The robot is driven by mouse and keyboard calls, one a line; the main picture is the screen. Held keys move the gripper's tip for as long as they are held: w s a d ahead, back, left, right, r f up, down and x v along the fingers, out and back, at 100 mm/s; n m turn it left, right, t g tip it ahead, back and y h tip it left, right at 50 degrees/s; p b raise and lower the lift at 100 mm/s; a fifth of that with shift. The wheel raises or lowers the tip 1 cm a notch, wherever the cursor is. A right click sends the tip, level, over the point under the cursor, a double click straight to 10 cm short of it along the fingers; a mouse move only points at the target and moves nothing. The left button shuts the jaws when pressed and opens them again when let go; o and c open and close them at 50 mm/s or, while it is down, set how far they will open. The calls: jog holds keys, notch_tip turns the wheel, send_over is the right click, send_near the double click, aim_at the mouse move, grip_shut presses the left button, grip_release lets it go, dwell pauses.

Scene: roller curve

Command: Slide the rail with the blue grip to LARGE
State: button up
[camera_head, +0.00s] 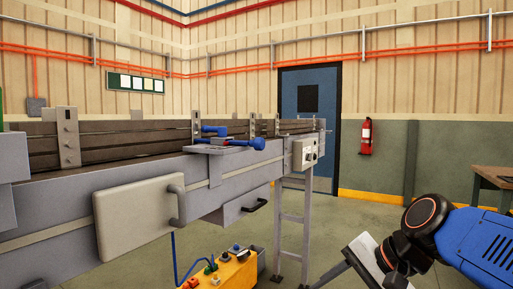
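A blue grip (257,143) with a round knob sticks out at the near side of the grey conveyor, at mid-frame. A second blue handle (214,130) lies just behind it to the left. Both are by a small grey plate (208,149) on the conveyor's edge. Dark rails (110,142) run lengthwise along the conveyor top. No LARGE marking is readable. My gripper (337,274) is at the bottom right, low and well away from the blue grip. Its end is partly cut off by the frame edge, and I cannot tell its opening.
The conveyor side (55,217) has a light panel with a handle (137,218). A yellow control box (222,274) stands below. A grey leg frame (291,225) stands at the conveyor's end. A brown table (493,175) is far right. Floor before the blue door (309,110) is clear.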

jog(key=w+a+r+m+t+y, duration=0.2)
jog(key=w+r+m+y, duration=0.35)
jog(key=r, duration=0.65)
jog(key=m+t+y, duration=0.3)
jog(key=m, duration=0.3)
send_near(263, 144)
jog(key=shift+x, duration=5.45)
